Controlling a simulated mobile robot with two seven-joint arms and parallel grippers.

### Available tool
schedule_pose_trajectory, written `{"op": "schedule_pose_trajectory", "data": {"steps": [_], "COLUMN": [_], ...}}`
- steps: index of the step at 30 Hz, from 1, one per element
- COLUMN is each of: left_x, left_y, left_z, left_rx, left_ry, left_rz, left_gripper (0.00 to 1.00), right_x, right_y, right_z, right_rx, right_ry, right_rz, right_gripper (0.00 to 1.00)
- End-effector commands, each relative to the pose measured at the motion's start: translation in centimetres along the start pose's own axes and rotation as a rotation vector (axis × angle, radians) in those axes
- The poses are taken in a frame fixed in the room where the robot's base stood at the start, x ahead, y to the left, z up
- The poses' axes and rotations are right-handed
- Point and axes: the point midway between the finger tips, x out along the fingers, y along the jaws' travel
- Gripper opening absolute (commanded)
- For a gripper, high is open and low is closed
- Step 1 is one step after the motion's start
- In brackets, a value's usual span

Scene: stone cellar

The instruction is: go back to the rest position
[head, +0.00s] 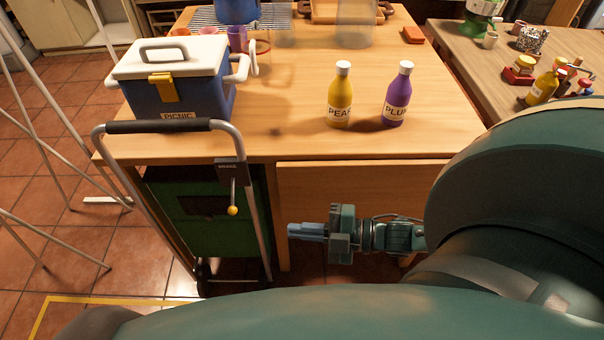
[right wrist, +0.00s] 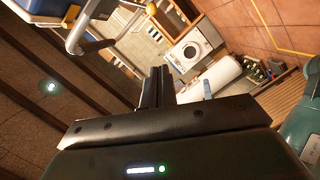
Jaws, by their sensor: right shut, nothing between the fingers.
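My right gripper (head: 306,231) is in front of the table, below the level of its top, pointing left in the head view. It is shut and empty. Its fingers also show in the right wrist view (right wrist: 159,88), close together with nothing between them. My left gripper is in neither view. The wooden table (head: 290,110) stands ahead, and the gripper is apart from the things on it.
A cart with a grey tubular handle (head: 255,200) and a brake lever stands left of the gripper. On the table are a blue picnic cooler (head: 195,95), a yellow bottle (head: 340,98) and a purple bottle (head: 397,98). A second table (head: 480,80) is at right.

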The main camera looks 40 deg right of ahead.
Motion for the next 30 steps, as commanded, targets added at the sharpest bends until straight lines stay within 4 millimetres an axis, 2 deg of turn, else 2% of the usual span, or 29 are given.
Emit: {"op": "schedule_pose_trajectory", "data": {"steps": [9,14,18,22,26,30], "left_x": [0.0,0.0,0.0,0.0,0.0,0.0], "left_y": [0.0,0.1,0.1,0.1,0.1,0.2], "left_z": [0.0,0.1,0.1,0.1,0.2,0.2], "left_rx": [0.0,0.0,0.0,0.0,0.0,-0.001], "left_ry": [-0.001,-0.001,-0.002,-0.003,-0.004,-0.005], "left_rz": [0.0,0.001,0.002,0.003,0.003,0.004], "left_gripper": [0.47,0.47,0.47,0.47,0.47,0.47], "right_x": [0.1,1.5,3.3,3.8,2.9,0.9], "right_y": [0.0,-0.2,-0.5,-0.6,-1.0,-1.6], "right_z": [0.0,0.0,0.1,0.3,0.0,-0.8], "right_rx": [0.004,0.078,0.239,0.426,0.627,0.83], "right_ry": [-0.005,-0.096,-0.285,-0.491,-0.696,-0.899], "right_rz": [0.0,0.0,-0.006,-0.012,-0.019,-0.03], "right_gripper": [0.0,0.0,0.0,0.0,0.0,0.0]}}
